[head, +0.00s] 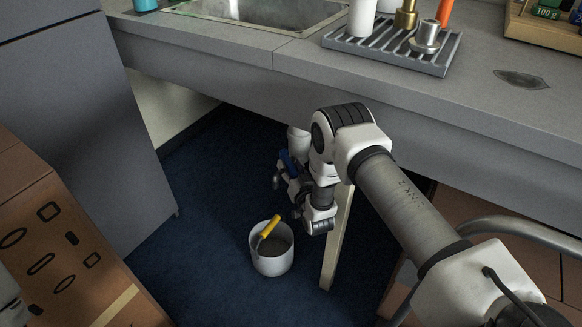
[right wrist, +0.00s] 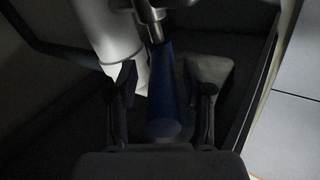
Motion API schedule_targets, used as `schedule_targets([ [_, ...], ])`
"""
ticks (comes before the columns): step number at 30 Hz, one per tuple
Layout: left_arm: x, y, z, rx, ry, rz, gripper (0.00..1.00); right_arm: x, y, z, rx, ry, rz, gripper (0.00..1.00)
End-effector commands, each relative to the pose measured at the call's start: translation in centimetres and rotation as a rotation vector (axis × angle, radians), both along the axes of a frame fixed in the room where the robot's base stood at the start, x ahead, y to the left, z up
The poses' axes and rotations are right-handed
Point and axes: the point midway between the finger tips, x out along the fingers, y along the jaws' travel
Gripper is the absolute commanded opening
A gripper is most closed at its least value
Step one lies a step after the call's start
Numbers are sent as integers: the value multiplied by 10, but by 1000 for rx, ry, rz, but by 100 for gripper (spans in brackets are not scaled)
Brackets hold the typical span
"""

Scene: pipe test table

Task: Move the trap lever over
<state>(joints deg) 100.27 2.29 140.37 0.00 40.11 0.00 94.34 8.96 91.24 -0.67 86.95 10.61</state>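The trap lever (right wrist: 163,90) is a blue handle on a metal stem. It lies between the two fingers of my right gripper (right wrist: 165,98), with a gap on each side. The gripper is open and does not appear to touch it. A white pipe (right wrist: 106,32) stands beside the lever at the upper left of the right wrist view. In the head view my right gripper (head: 284,188) is under the counter, and a bit of the blue lever (head: 287,160) and the white pipe (head: 297,140) show beside my wrist, which hides the rest. My left gripper is out of view.
A white bucket (head: 272,261) with a yellow-handled tool (head: 269,227) stands on the blue floor below my right gripper. A pale post (head: 335,250) rises close by. The counter (head: 440,115) overhangs above. A brown box (head: 55,255) stands at left.

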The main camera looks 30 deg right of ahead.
Motion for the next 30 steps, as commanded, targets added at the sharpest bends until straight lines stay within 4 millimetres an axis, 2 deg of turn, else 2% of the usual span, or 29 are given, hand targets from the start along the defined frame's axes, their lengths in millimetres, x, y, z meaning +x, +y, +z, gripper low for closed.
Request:
schedule_targets([
  [5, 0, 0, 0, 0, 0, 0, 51, -4, 1, -1, 0, 2, 0, 51],
  [8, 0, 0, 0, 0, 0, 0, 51, -18, 3, -1, 1, 4, 1, 51],
  [15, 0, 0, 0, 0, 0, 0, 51, -79, 11, -2, 1, 6, 0, 51],
  [18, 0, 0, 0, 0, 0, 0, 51, -100, 14, -1, 1, 4, 0, 51],
  [21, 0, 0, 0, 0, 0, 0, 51, -114, 16, -1, 0, 2, -1, 51],
  [30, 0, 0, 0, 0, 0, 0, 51, -119, 17, 0, 0, 0, 0, 51],
])
